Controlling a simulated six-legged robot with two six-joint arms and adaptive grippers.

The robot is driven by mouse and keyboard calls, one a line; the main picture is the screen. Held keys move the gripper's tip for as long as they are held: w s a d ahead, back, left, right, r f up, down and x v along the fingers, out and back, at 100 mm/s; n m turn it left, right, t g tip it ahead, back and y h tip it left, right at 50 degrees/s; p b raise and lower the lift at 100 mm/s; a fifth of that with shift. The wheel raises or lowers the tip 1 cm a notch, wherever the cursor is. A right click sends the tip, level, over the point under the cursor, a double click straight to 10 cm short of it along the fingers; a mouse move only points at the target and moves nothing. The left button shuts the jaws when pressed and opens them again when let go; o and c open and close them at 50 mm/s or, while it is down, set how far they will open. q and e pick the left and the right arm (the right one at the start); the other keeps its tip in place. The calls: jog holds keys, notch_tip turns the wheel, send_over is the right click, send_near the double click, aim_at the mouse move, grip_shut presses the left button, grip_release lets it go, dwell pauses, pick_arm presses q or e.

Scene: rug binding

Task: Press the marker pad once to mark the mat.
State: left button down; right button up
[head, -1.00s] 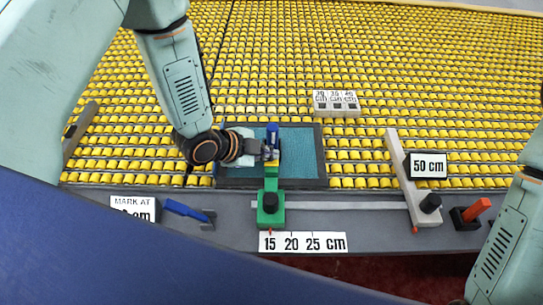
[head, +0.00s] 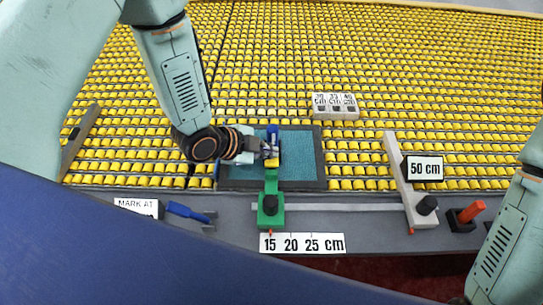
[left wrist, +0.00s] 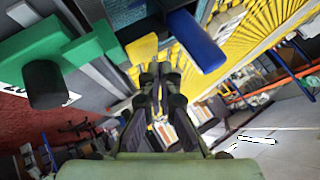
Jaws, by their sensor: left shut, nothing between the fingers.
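The teal mat (head: 301,155) with a dark border lies flat on the yellow roller bed. A green slider (head: 271,208) with a black knob stands at the mat's front edge, its arm reaching over the mat. A small yellow pad (head: 271,163) and an upright blue piece (head: 273,134) are at the arm's far end. My left gripper (head: 268,148) is shut and empty, close beside them over the mat. In the left wrist view the yellow pad (left wrist: 143,48) and blue piece (left wrist: 196,40) are just beyond the fingertips; contact is unclear. My right gripper is out of view.
A scale (head: 302,243) marked 15, 20, 25 cm is below the slider. A grey stop (head: 400,175) with a 50 cm sign (head: 425,169) stands to the right. A blue-handled tool (head: 187,211) lies left on the grey ledge. A red-handled piece (head: 470,212) is at the right.

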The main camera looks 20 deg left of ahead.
pick_arm(q)
notch_tip(320, 180, up, 5)
jog(key=p, duration=0.4)
dwell(0.4)
dwell(0.7)
